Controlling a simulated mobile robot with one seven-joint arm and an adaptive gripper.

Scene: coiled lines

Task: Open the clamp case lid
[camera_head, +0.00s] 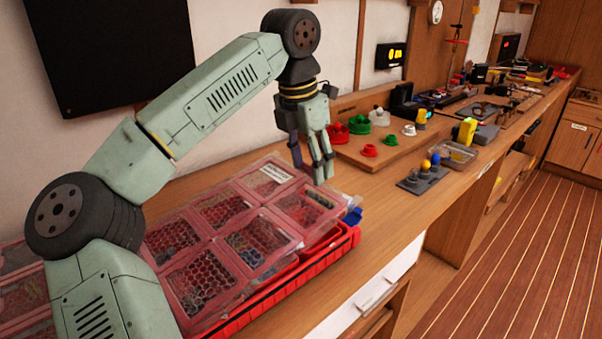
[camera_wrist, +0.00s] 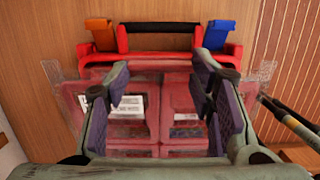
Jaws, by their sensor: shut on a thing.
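The clamp case (camera_head: 322,257) is a red tray lying on the bench, with a black front handle (camera_wrist: 158,29) in the wrist view. Its clear, red-framed lid (camera_head: 262,208) is tilted above the tray, with a gap showing along the near side. Several compartments with small parts show through it. An orange latch (camera_wrist: 101,34) and a blue latch (camera_wrist: 217,35) stand out beside the handle. My gripper (camera_head: 312,168) is at the lid's far end. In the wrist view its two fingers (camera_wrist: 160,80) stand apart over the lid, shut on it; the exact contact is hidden.
Beyond the case, a board (camera_head: 383,150) holds red, green and white round parts. A grey block with coloured knobs (camera_head: 424,178) and a clear bin (camera_head: 457,154) stand further along. The bench front edge is close on the right. A dark screen (camera_head: 105,45) hangs on the wall.

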